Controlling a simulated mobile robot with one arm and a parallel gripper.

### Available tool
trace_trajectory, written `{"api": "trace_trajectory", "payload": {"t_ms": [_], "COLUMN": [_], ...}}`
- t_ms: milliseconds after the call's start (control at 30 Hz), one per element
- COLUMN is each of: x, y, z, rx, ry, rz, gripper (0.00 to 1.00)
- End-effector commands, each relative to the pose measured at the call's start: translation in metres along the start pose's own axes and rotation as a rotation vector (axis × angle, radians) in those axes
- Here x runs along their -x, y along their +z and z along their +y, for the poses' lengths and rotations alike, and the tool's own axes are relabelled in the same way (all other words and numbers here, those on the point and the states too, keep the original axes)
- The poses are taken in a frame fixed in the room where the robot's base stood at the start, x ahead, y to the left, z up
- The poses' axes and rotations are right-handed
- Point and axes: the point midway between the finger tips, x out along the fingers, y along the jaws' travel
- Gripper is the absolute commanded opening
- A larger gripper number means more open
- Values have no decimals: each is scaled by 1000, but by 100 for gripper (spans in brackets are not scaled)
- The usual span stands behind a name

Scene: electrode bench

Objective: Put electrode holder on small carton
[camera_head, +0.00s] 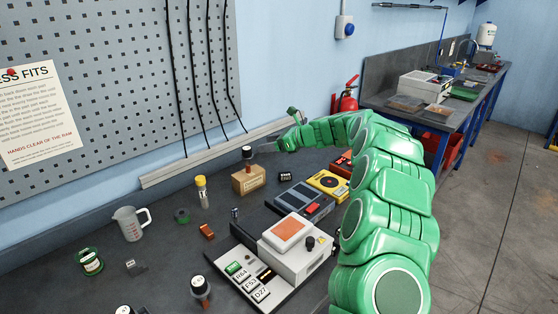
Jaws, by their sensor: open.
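The small carton (249,181) is a brown box on the dark bench near the wall. A small object with a dark round top (247,152), which looks like the electrode holder, stands upright on the carton. My gripper (266,147) is open just to the right of this object, at about its height. Whether a finger touches it is too small to tell.
A white device (292,258) and a yellow meter (328,185) lie to the right, beside my arm. The left bench has some free room.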

Motion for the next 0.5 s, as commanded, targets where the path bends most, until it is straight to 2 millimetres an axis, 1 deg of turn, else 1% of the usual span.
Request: {"api": "trace_trajectory", "payload": {"t_ms": [167, 267, 367, 467, 500], "x": [2, 3, 6, 12, 14], "y": [0, 2, 9, 20, 24], "z": [0, 4, 17, 40, 52], "rx": [0, 11, 52, 123, 156], "ry": [-1, 5, 24, 59, 77], "rz": [0, 3, 15, 34, 44], "gripper": [67, 67, 67, 67, 67]}}
